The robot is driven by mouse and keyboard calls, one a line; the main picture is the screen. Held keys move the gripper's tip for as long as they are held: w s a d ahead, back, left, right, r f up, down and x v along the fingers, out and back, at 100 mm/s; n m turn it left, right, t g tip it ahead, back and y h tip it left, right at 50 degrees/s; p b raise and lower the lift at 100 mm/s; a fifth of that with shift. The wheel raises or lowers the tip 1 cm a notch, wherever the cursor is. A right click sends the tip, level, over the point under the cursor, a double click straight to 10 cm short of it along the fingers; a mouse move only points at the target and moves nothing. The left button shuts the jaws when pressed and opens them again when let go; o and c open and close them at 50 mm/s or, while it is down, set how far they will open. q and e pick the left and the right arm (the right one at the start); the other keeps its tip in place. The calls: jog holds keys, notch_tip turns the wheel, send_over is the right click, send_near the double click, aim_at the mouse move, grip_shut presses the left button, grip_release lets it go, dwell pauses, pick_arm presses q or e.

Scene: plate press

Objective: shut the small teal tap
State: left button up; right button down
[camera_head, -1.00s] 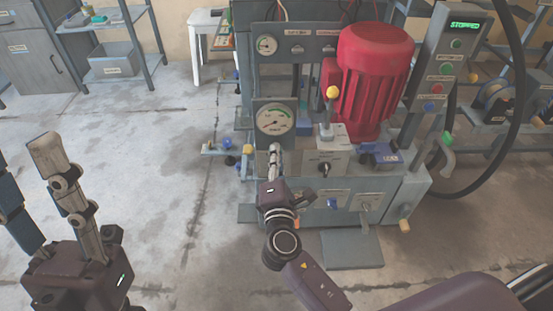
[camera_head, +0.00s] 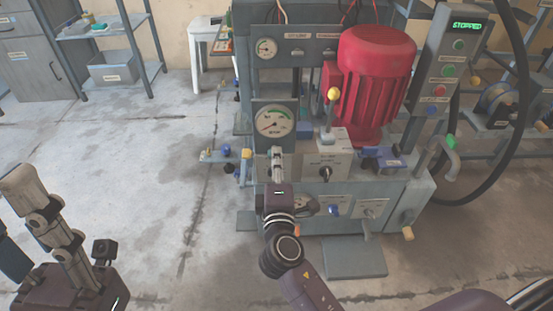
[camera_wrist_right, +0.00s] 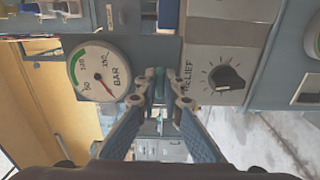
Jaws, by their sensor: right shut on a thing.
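My right gripper (camera_head: 277,153) is at the front of the press, just below the pressure gauge (camera_head: 274,121) and left of the relief knob box (camera_head: 321,163). In the right wrist view the fingertips of this gripper (camera_wrist_right: 162,86) are close together, with a narrow teal piece, the small teal tap (camera_wrist_right: 160,77), between them. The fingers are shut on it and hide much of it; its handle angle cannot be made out. The head view does not show the tap, as the gripper covers it.
The gauge (camera_wrist_right: 100,72) and the black relief knob (camera_wrist_right: 226,78) stand close on either side of the right fingers. A yellow-tipped lever (camera_head: 332,95), a blue valve (camera_head: 383,155) and a red motor (camera_head: 374,80) are to the right.

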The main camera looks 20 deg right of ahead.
jog(key=shift+f, duration=0.1)
jog(key=c, duration=2.1)
grip_release()
jog(key=v, duration=1.2)
jog(key=shift+s, duration=0.1)
